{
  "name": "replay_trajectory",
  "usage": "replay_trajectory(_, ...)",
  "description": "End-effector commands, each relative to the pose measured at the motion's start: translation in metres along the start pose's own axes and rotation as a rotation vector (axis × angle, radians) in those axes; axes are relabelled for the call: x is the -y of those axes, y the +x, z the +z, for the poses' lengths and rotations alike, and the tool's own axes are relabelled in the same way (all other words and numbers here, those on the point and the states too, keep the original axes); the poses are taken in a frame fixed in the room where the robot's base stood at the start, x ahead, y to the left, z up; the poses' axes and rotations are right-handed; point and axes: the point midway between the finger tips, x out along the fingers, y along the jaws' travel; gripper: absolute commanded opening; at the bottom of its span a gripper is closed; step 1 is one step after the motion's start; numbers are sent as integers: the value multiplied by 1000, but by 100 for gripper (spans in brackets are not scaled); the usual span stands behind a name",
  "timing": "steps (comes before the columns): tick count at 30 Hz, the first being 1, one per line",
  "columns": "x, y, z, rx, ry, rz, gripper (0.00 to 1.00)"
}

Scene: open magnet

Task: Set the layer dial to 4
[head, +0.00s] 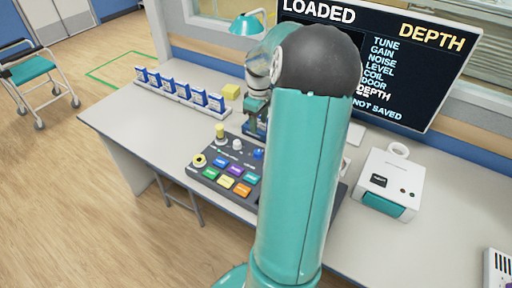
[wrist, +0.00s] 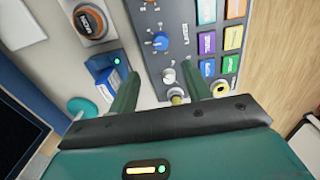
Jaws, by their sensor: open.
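The control panel (head: 218,178) lies on the desk and also shows in the wrist view (wrist: 206,12). A blue dial (wrist: 160,41) with small marks around it sits beside lettering that seems to read LAYER. The blue dial also shows in the head view (head: 258,154). Its setting is too small to read. A white knob (wrist: 169,75) is nearer my gripper, and a yellow knob (head: 219,131) stands at the panel's far left corner. My gripper (wrist: 161,68) is open and empty over the panel, fingers apart, with the white knob between the fingertips in the picture. Its fingers are unclear in the head view.
Coloured buttons (head: 226,182) fill the panel's near part. A rack of blue-labelled boxes (head: 178,93) and a yellow block (head: 231,91) stand behind left. A monitor (head: 420,107) reads LOADED and DEPTH. A white device (head: 394,180) stands right. My arm hides the desk's middle.

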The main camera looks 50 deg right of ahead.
Motion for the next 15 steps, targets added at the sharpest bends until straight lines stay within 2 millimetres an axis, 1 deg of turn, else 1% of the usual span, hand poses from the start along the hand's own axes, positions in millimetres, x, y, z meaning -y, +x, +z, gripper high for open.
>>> replay_trajectory(5,2,24,-1,2,-2,-4,49)
replay_trajectory(15,0,91,-2,2,-3,-5,49)
